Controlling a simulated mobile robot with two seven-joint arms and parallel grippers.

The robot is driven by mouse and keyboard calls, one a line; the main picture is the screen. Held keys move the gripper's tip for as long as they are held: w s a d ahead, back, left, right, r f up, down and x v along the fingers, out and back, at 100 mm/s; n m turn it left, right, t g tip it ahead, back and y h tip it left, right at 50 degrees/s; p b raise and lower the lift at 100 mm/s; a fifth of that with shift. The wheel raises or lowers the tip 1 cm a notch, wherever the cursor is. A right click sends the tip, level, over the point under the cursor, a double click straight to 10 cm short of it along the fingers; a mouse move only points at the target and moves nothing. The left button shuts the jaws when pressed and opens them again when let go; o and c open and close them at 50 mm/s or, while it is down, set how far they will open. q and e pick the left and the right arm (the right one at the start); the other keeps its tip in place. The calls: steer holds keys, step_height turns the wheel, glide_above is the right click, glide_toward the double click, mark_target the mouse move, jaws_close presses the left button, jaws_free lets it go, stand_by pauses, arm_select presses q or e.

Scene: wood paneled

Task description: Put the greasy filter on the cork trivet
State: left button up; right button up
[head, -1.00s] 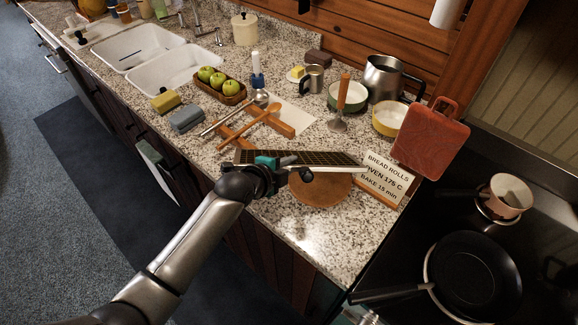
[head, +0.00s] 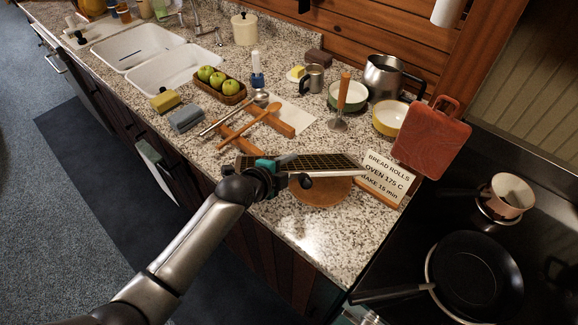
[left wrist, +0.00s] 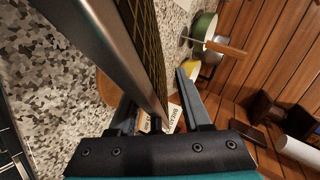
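The greasy filter (head: 322,161) is a flat rectangular panel with brown mesh and a metal rim. My left gripper (head: 284,172) holds it by an edge above the counter. In the left wrist view the filter (left wrist: 150,50) runs up from between the fingers of my left gripper (left wrist: 160,108). The cork trivet (head: 322,192) is a round brown disc on the counter, just below and beyond the gripper in the head view. The filter and gripper hide its far part. My right gripper is not in view.
A bread-rolls sign (head: 384,178) stands right of the trivet, near a red board (head: 430,145). A wooden rack (head: 280,126) with a spoon and ladle lies behind the filter. The stove with a black pan (head: 472,275) is at right. Counter in front of the trivet is clear.

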arm_select(q)
steer(key=shift+r, duration=0.2)
steer(key=shift+r+p, duration=0.35)
steer(key=shift+s+a+r, duration=0.1)
steer(key=shift+s+a, duration=0.05)
steer(key=shift+s, duration=0.1)
steer(key=p+v, duration=0.1)
steer(key=v, duration=1)
steer(key=shift+s, duration=0.1)
